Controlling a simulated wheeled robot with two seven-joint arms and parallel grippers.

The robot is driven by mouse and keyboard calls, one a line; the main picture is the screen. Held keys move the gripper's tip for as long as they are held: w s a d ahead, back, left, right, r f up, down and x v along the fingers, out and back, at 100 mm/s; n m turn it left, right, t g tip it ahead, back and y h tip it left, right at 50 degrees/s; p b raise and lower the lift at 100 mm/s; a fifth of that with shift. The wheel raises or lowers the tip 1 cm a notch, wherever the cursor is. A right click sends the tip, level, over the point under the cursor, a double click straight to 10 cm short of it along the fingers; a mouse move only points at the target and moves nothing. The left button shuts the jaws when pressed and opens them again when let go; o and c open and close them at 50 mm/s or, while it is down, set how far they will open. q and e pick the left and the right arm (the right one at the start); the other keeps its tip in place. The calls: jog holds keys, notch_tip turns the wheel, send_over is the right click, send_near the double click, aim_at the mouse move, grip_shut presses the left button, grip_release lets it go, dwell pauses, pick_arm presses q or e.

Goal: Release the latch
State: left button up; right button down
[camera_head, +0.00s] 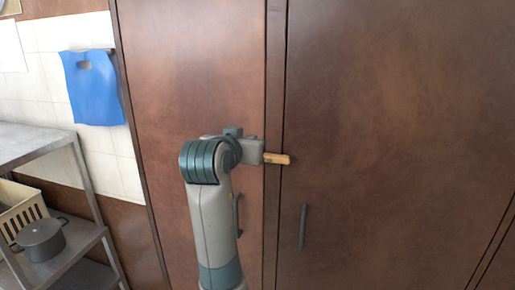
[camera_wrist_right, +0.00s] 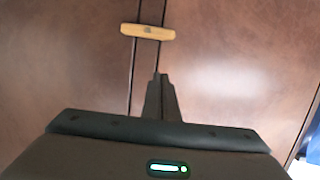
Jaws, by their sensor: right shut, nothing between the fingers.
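The latch (camera_head: 277,159) is a small light-wood bar on the brown cabinet front, at the seam between the two doors. In the head view its left end is hidden behind my right wrist. In the right wrist view the whole latch (camera_wrist_right: 148,31) shows, lying crosswise over the seam with a pivot mark near its middle. My right gripper (camera_wrist_right: 159,77) is shut and empty, its fingertips pointing at the seam and apart from the latch in the picture. In the head view its fingers are hidden by my wrist. My left gripper is not in view.
The left door (camera_head: 190,70) and right door (camera_head: 400,120) are closed. Dark handles stand on the left door (camera_head: 237,215) and right door (camera_head: 303,227). At left, a metal shelf (camera_head: 35,145) holds a pot (camera_head: 41,240) and a cream crate (camera_head: 22,212). A blue bag (camera_head: 94,88) hangs above.

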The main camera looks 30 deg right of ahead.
jog(key=p, duration=0.4)
send_over(272, 158)
jog(key=w+a, duration=0.2)
jog(key=a, duration=0.1)
jog(key=shift+a+f, duration=0.15)
jog(key=shift+f, duration=0.6)
notch_tip(272, 158, down, 4)
jog(key=shift+a+f+p, duration=0.15)
jog(key=shift+p, duration=0.55)
jog(key=shift+w, duration=0.1)
